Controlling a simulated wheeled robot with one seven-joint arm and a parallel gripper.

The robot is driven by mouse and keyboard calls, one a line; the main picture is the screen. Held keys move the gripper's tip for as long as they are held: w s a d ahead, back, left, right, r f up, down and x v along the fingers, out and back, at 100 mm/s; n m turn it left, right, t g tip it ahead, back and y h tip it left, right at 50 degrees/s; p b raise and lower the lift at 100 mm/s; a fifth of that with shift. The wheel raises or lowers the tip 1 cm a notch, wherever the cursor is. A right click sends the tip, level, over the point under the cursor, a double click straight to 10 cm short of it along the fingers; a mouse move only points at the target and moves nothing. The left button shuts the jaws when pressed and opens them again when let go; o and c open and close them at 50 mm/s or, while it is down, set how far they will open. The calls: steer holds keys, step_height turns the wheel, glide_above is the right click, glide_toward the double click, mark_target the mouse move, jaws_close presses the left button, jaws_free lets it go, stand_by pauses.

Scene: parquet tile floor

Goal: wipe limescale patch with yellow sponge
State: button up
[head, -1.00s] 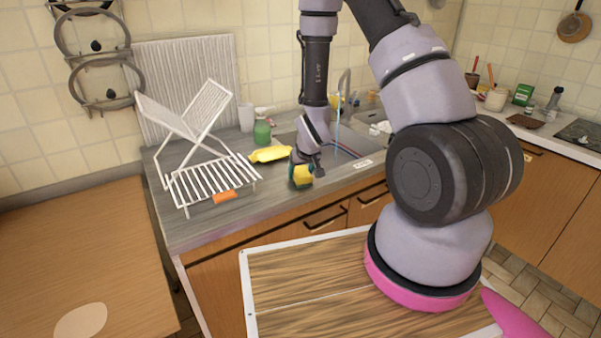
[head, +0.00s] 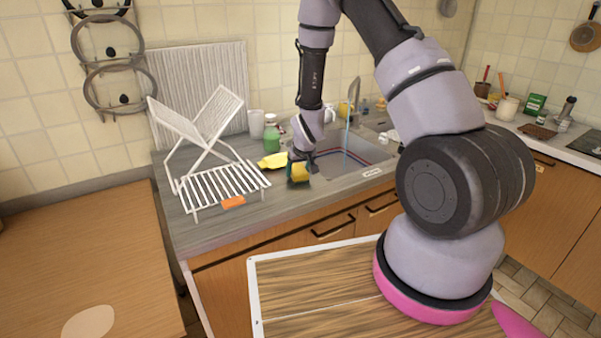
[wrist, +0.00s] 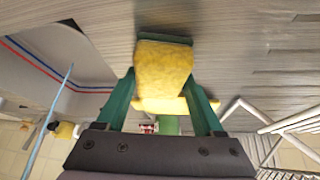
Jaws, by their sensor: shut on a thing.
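The yellow sponge (head: 299,172) with a dark green pad is at the counter, left of the sink. My gripper (head: 300,165) is shut on it. In the wrist view the sponge (wrist: 164,72) sits between the two green fingers of my gripper (wrist: 161,82), its green pad towards the grey counter. I cannot tell whether the pad touches the counter. A pale oval patch (head: 88,321) lies on the wooden table at the lower left, far from my gripper; I cannot tell whether it is limescale. No other patch shows clearly.
A yellow item (head: 271,161) lies just behind the sponge, partly hidden. A green cup (head: 271,138) stands behind it. A white dish rack (head: 222,182) stands to the left, with an orange block (head: 233,202) at its front. The sink (head: 350,155) with running water is right.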

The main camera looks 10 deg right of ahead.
steer(key=shift+r, duration=3.55)
